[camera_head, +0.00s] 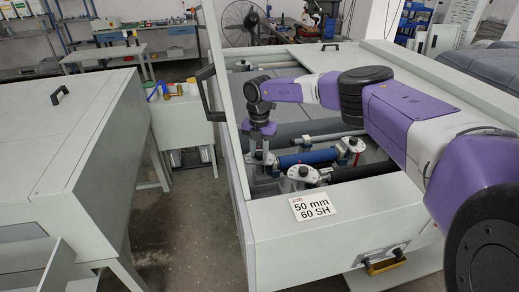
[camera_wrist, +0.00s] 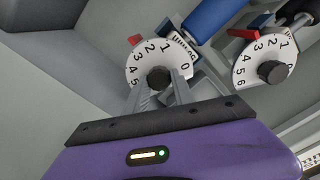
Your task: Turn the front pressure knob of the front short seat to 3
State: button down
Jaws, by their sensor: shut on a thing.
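My gripper (camera_wrist: 160,88) has its two fingers closed around the black knob (camera_wrist: 158,77) of a white numbered dial (camera_wrist: 142,62). The figures 0 to 5 show on this dial; a red marker (camera_wrist: 135,40) lies by its rim near 2 and 3. In the head view my gripper (camera_head: 262,150) reaches straight down onto the left dial (camera_head: 263,158), whose figures are too small to read. A second numbered dial (camera_wrist: 246,66) with its own black knob (camera_wrist: 272,72) stands to the right, untouched; it shows in the head view as the nearer dial (camera_head: 303,174).
A blue roller (camera_head: 307,158) runs beside the dials. Another dial (camera_head: 354,144) with a red part stands at its right end. The machine's front panel (camera_head: 335,215) carries a "50 mm 60 SH" sign (camera_head: 314,207). My arm passes over the open bay from the right.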

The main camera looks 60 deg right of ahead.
aim_at(259, 153)
jog(key=shift+w+r+m, duration=0.1)
jog(key=shift+m, duration=0.9)
jog(key=c, duration=1.1)
grip_release()
jog(key=shift+o, duration=0.2)
notch_tip(259, 153, up, 8)
jog(key=shift+f+b, duration=0.15)
jog(key=shift+b, duration=0.65)
